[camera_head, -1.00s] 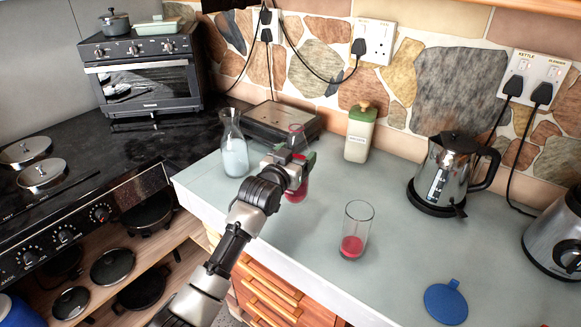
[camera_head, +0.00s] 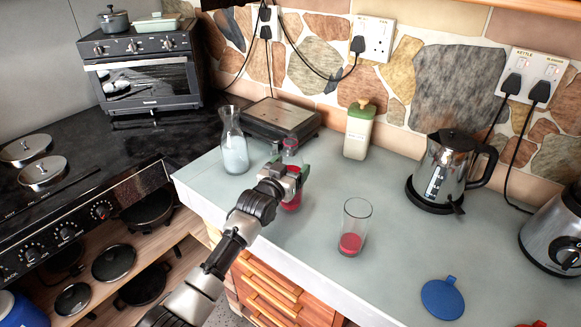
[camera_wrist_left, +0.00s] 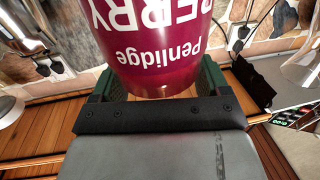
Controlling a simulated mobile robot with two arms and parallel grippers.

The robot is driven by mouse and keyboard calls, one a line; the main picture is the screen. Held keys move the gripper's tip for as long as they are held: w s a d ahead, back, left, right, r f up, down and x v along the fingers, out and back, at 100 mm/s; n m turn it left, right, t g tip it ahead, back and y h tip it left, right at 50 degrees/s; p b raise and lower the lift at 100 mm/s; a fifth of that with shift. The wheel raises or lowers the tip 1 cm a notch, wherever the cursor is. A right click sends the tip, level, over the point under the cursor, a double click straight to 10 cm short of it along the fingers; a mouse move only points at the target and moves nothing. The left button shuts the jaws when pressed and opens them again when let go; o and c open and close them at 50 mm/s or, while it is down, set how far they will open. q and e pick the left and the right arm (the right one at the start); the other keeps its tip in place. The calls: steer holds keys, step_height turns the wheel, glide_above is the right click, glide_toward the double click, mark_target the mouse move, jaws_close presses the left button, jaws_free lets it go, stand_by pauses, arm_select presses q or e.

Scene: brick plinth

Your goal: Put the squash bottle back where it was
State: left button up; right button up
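The squash bottle (camera_head: 291,201), clear at the top with dark red squash and label below, is upright over the grey counter, left of centre in the head view. I cannot tell whether its base touches the counter. My left gripper (camera_head: 293,172) is around its middle. In the left wrist view the bottle's berry label (camera_wrist_left: 155,45) appears upside down, between the green fingers of my left gripper (camera_wrist_left: 155,85), which look closed against its sides. The gripper hides part of the bottle in the head view. My right gripper is not in view.
A glass carafe (camera_head: 234,148) stands left of the bottle, with a flat grey appliance (camera_head: 282,116) behind. A glass with red drink (camera_head: 354,229) stands to the right. Further right are a green-lidded container (camera_head: 358,132), a kettle (camera_head: 445,172), a blue disc (camera_head: 443,299) and a blender (camera_head: 556,232).

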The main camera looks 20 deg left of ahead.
arm_select(q)
steer(key=o, duration=0.4)
steer(key=shift+r, duration=0.2)
steer(key=shift+s+f, duration=0.15)
steer(key=shift+s, duration=0.15)
steer(key=s+a+b, duration=0.1)
steer(key=s+a, duration=0.1)
steer(key=s, duration=0.9)
steer(key=shift+s+a, duration=0.15)
steer(key=shift+s, duration=0.05)
